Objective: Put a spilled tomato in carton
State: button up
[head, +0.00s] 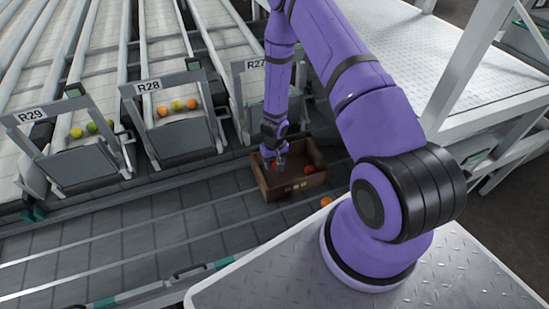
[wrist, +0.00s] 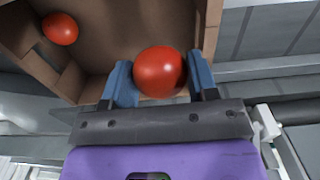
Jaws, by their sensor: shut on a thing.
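The brown carton (head: 262,184) stands open on the grey conveyor, and its wall also shows in the wrist view (wrist: 28,44). My gripper (wrist: 160,82) is shut on a red tomato (wrist: 159,70), which sits between the two blue fingers. In the wrist view the held tomato appears over the carton's inside; its exact height above the floor is hard to tell. In the head view my gripper (head: 280,160) is at the carton. Another red tomato (wrist: 60,28) lies in the carton and shows at its right side in the head view (head: 309,169). An orange tomato (head: 326,202) lies outside, right of the carton.
Lanes labelled R29, R28 (head: 149,86) and R27 end behind the conveyor (head: 150,230), with several green, yellow and orange tomatoes at their gates. A white-framed platform (head: 480,90) stands at the right. The conveyor left of the carton is clear.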

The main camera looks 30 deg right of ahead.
aim_at(274, 182)
jog(key=shift+f, duration=4.9)
jog(key=shift+f, duration=0.55)
jog(key=o, duration=0.8)
jog(key=c, duration=0.3)
jog(key=shift+c, duration=0.2)
jog(key=shift+r, duration=3.5)
